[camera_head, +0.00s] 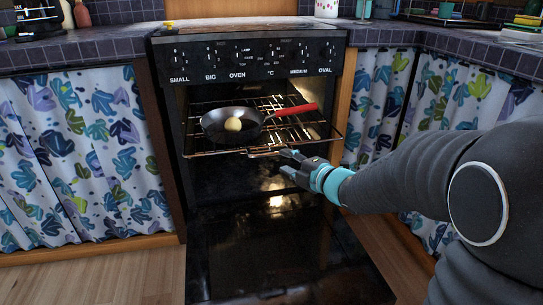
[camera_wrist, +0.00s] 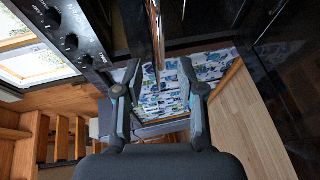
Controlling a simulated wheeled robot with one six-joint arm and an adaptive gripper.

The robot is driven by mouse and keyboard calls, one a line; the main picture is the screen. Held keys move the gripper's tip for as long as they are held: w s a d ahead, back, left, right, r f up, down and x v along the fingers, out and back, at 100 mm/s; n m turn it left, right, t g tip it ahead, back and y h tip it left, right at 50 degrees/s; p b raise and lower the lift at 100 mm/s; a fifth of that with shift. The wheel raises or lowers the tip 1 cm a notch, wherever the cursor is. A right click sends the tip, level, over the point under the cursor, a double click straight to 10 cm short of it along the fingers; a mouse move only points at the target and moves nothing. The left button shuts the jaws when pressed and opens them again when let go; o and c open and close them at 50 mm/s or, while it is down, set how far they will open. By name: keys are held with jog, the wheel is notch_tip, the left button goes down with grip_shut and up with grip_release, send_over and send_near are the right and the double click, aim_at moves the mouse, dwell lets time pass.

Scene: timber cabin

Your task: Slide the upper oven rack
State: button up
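The upper oven rack (camera_head: 215,152) is a wire rack that sticks out of the open oven a little. A black frying pan (camera_head: 215,128) with a red handle (camera_head: 296,110) sits on it and holds a pale yellow roundish item (camera_head: 233,124). My gripper (camera_head: 283,154) is at the rack's front edge, right of its middle. In the wrist view, my gripper (camera_wrist: 160,66) has its two fingers wide apart. A thin metal bar (camera_wrist: 157,40), seemingly the rack's front bar, shows between them with gaps on both sides. Whether a finger touches it, I cannot tell.
The dark oven door (camera_head: 275,250) is folded down below the rack. The control panel (camera_head: 250,58) with knobs is above. Flowered curtains (camera_head: 90,150) hang under the tiled counter (camera_head: 75,50) on both sides. Wooden floor (camera_head: 110,278) is free at the lower left.

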aim_at(273, 155)
jog(key=x, duration=0.7)
jog(key=shift+w+a, duration=0.25)
jog(key=shift+w, duration=0.05)
grip_shut()
